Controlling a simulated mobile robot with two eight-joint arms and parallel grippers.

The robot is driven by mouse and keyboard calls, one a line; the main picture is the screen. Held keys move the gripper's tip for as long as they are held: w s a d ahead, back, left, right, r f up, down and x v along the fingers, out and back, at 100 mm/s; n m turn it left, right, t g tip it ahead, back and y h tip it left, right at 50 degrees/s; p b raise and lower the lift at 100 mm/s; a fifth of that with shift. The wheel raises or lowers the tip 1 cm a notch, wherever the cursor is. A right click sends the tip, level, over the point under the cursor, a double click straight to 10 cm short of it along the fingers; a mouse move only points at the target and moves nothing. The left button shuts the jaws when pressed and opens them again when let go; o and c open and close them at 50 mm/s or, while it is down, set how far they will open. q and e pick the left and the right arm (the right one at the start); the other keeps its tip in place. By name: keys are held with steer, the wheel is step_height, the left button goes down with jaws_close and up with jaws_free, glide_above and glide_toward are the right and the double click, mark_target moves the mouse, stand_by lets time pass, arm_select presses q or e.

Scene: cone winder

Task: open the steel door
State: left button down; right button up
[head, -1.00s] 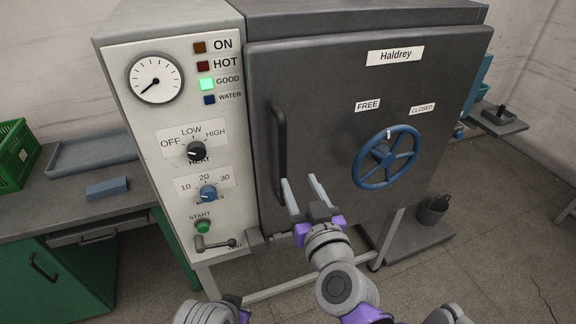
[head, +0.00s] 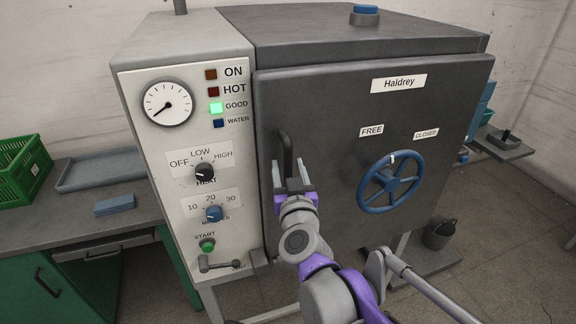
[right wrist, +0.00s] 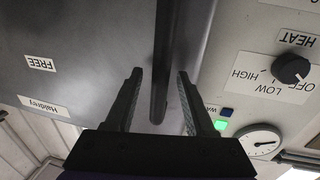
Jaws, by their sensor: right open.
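The dark grey steel door (head: 340,110) fills the front of the cabinet and looks shut. Its upright bar handle (head: 286,150) is near the left edge. A blue handwheel (head: 365,187) is on the right half; its white mark points up, between the FREE label (head: 371,131) and the CLOSED label (head: 426,133). My right gripper (head: 291,172) is open at the handle, covering its lower part in the head view. In the right wrist view the handle (right wrist: 161,60) runs between the two open fingers, with gaps visible beside it. My left gripper is out of view.
A control panel (head: 185,130) with gauge, knobs and a lit green GOOD lamp (head: 216,108) adjoins the door's left side. A small lever (head: 218,264) sticks out low on it. A bench with a green crate (head: 22,172) stands left. A bucket (head: 437,236) sits lower right.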

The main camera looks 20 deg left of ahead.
steer(key=shift+w+a, duration=0.1)
steer(key=shift+w, duration=0.1)
jaws_close()
stand_by(1.4)
